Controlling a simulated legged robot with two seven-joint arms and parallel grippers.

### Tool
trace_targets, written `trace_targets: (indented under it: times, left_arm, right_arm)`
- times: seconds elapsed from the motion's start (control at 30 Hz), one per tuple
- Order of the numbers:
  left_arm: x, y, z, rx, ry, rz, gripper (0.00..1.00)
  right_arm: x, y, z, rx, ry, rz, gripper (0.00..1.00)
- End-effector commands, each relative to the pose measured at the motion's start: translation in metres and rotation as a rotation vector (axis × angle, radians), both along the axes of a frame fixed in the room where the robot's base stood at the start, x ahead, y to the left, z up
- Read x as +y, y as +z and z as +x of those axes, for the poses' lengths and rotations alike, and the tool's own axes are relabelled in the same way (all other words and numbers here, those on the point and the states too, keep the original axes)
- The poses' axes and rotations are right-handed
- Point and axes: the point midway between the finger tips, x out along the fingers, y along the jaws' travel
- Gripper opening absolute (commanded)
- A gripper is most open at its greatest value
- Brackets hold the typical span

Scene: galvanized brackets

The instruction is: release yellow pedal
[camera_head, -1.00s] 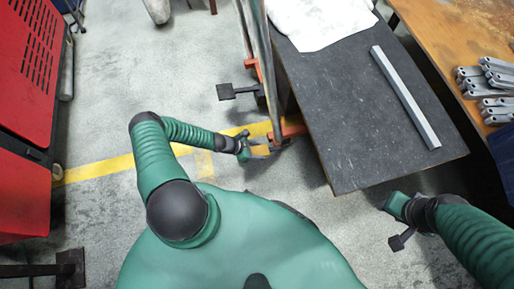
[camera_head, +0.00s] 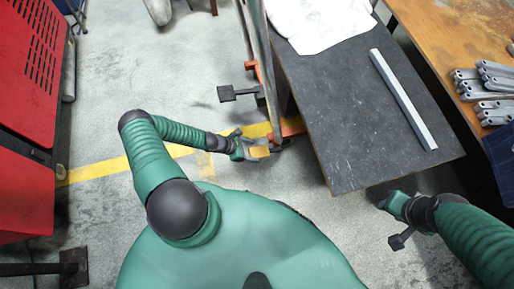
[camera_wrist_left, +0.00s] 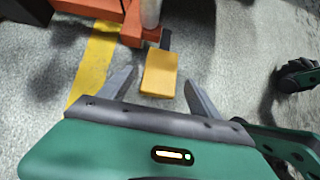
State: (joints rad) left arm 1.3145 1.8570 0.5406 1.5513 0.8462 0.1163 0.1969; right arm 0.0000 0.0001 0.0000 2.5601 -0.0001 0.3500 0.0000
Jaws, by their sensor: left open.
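The yellow pedal (camera_wrist_left: 159,73) shows in the left wrist view as a flat yellow plate on a dark arm at the foot of an orange frame (camera_wrist_left: 120,15). In the head view the pedal (camera_head: 259,152) lies at the tip of my left gripper (camera_head: 254,148). My left gripper (camera_wrist_left: 158,88) is open, with one finger on each side of the pedal and visible gaps between. My right gripper (camera_head: 391,203) is at the lower right below the dark table; its fingers are too small to read.
A dark table (camera_head: 350,165) holding a metal bar (camera_head: 402,98) and white cloth (camera_head: 318,22) stands to the right. A black pedal (camera_head: 227,93) sticks out farther up the frame. A red cabinet (camera_head: 25,110) is at left. A wooden bench (camera_head: 440,40) holds several brackets (camera_head: 485,85).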

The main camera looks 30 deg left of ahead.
Motion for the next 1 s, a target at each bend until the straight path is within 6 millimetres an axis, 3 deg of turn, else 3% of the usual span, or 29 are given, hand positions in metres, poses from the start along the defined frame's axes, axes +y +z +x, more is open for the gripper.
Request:
trace_targets:
  times: [0.03,0.1,0.4,1.0]
  left_arm:
    - [0.008,0.022,-0.008,0.001,0.003,0.002,0.73]
    - [0.017,0.037,-0.018,0.001,0.003,0.001,0.73]
    - [0.047,0.087,-0.054,0.001,0.000,0.001,0.73]
    - [0.052,0.093,-0.060,0.001,-0.007,0.003,0.73]
  right_arm:
    - [0.000,0.017,0.000,0.000,0.000,0.000,0.36]
    - [0.000,0.027,0.000,0.000,0.000,0.000,0.36]
    - [0.000,0.053,0.000,0.000,0.000,0.000,0.36]
    - [0.000,0.054,0.000,0.000,0.000,0.000,0.36]
